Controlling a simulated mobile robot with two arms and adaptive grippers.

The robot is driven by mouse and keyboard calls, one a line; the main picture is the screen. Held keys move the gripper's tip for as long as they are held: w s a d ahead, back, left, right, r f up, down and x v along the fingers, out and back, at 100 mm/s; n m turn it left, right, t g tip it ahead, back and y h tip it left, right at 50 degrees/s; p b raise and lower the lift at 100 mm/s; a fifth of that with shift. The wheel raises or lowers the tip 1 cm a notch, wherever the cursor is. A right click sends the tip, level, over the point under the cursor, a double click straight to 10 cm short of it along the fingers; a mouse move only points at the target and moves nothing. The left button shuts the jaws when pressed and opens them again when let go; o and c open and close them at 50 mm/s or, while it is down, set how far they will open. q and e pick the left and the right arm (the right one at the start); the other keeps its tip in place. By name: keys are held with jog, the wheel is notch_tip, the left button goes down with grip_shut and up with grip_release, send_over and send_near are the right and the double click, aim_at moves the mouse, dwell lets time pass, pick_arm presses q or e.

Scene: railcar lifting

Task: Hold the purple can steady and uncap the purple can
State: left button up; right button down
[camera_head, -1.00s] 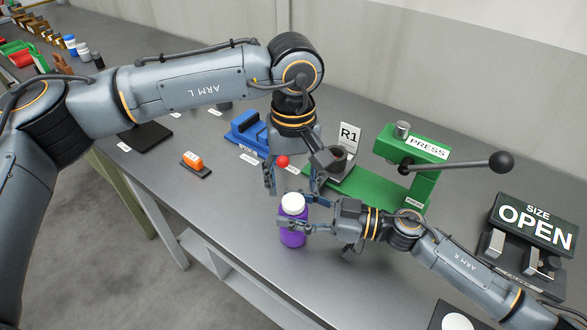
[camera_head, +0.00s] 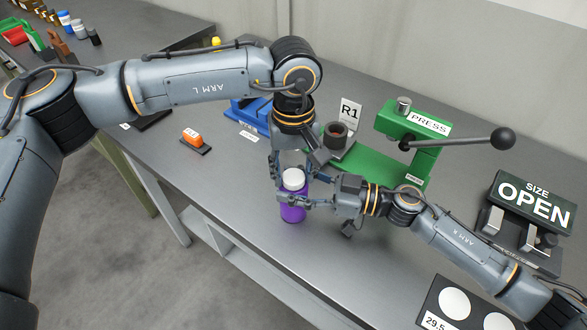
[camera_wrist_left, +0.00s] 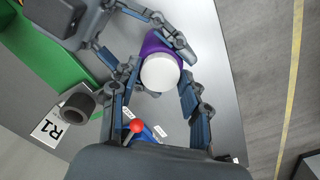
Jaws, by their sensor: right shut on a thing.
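The purple can (camera_head: 292,213) stands upright on the grey table, with its white cap (camera_head: 293,177) on top. In the left wrist view the round cap (camera_wrist_left: 160,72) is seen from above, with a sliver of the purple can (camera_wrist_left: 154,43) beside it. My right gripper (camera_head: 297,198) comes in from the right and is shut on the can's body below the cap. My left gripper (camera_head: 291,174) points down over the can. Its fingers are open, one on each side of the cap, and gaps seem to show between them and the cap.
A green press (camera_head: 420,145) with a long black-knobbed lever stands behind and to the right. A blue fixture (camera_head: 248,113) and an orange object (camera_head: 193,138) are at the back left. The R1 sign (camera_head: 350,111) stands behind. The table front left of the can is clear.

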pick_arm(q)
jog(key=shift+o, duration=1)
jog(key=shift+r, duration=2.25)
pick_arm(e)
jog(key=shift+c, duration=2.4)
grip_release()
jog(key=shift+d, duration=0.15)
